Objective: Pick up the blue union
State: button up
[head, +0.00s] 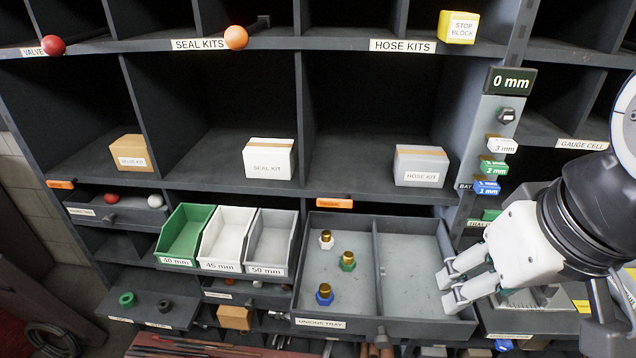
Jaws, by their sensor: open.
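The blue union (325,294), a blue nut with a brass top, stands upright in the left compartment of the unions tray (376,268), near its front. A green union (347,262) and a white union (326,240) stand behind it in the same compartment. My gripper (445,290) is open and empty. Its white fingers are over the right compartment of the tray, to the right of the blue union and apart from it. A divider lies between them.
Green (176,261), white (222,264) and grey (268,270) bins stand left of the tray. Shelves with kit boxes such as the hose kit (421,168) rise behind. A post with labelled blocks (495,168) stands at the right. The tray's right compartment looks empty.

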aim_at(325, 296)
jog(key=j+u, duration=0.1)
jog(key=u, duration=0.25)
jog(key=j+z, duration=0.3)
jog(key=j, duration=0.3)
jog(key=k+j+z, duration=0.1)
jog(key=j+z, duration=0.25)
jog(key=j, duration=0.25)
